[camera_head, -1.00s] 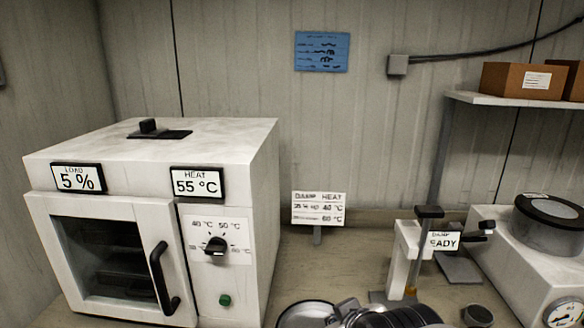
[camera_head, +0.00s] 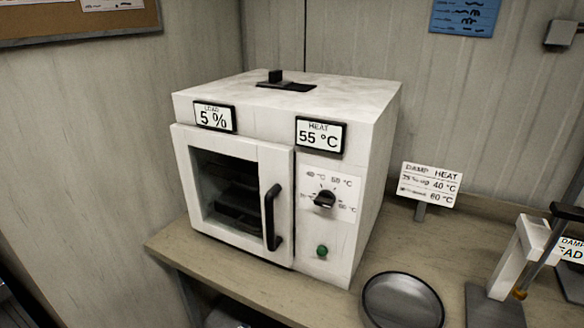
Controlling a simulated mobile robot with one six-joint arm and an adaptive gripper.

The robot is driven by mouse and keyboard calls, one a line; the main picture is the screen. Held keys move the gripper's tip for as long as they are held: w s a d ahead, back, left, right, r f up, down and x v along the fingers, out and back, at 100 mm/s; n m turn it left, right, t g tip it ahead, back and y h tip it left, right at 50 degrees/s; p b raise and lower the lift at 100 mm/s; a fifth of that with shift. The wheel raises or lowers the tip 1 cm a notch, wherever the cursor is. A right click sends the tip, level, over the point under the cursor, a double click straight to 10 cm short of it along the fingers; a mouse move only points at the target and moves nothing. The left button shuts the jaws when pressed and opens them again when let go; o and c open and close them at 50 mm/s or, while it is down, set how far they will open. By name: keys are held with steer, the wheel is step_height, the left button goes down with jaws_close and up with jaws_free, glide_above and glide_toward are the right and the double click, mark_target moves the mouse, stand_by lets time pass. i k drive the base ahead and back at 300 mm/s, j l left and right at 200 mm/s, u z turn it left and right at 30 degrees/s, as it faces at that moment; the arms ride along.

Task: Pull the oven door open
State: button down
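The white oven (camera_head: 345,230) stands on the bench in the middle of the head view. Its door (camera_head: 180,165) has a dark window (camera_head: 225,190) and looks shut, with dark racks or trays dimly visible inside. A black vertical bar handle (camera_head: 270,218) is on the door's right side. Right of the door are a black dial (camera_head: 324,199) and a green button (camera_head: 321,251). My gripper is not in view.
The bench (camera_head: 270,295) has its left edge just beyond the oven. A round metal dish (camera_head: 402,300) sits at the oven's front right. A "DAMP HEAT" sign (camera_head: 430,186) and a white stand (camera_head: 520,260) are further right. The space before the door looks clear.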

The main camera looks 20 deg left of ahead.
mark_target(275, 162)
steer(key=j+u, duration=0.1)
steer(key=u, duration=0.3)
steer(key=j+u, duration=0.1)
steer(key=u, duration=0.35)
steer(key=j+u, duration=0.1)
steer(key=u, duration=0.3)
steer(key=i+u, duration=0.45)
steer(key=u, duration=0.3)
